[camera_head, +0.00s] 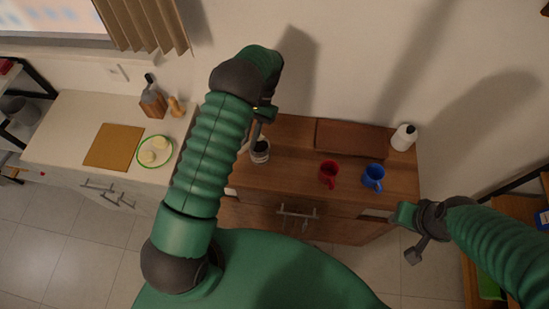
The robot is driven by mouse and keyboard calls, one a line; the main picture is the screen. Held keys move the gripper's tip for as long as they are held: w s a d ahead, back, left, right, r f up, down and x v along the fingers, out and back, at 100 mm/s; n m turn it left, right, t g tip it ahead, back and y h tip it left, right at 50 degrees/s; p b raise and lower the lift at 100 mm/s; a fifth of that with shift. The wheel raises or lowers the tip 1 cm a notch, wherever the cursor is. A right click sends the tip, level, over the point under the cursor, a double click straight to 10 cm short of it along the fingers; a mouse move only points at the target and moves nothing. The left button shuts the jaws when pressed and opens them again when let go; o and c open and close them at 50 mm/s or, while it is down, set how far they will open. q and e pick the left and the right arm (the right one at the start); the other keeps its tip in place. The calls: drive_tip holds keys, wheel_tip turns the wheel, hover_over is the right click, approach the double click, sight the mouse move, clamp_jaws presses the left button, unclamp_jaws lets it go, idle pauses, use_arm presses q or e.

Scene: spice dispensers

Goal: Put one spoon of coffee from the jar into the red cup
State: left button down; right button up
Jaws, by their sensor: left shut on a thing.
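The coffee jar (260,155), a small glass jar with dark contents, stands on the wooden cabinet top. My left gripper (259,129) is right above the jar's mouth, shut on a thin grey thing that looks like the spoon. Most of this thing is hidden, and I cannot tell whether its lower end is inside the jar. The red cup (329,172) stands upright to the right of the jar, its inside dark. My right gripper (413,252) is off the cabinet's right front corner, apart from everything; its fingers are too small to read.
A blue cup (373,177) stands close right of the red cup. A white bottle (403,138) is at the back right corner, beside a brown wooden box (349,137). The cabinet top (295,165) is clear between jar and red cup.

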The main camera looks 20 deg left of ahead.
use_arm(q)
drive_tip(key=shift+w+f, duration=0.1)
drive_tip(key=shift+f+b, duration=1.85)
drive_tip(key=shift+f, duration=1)
drive_tip(key=shift+f, duration=0.1)
drive_tip(key=shift+f, duration=0.2)
drive_tip(key=shift+r+p, duration=0.9)
drive_tip(key=shift+r, duration=0.8)
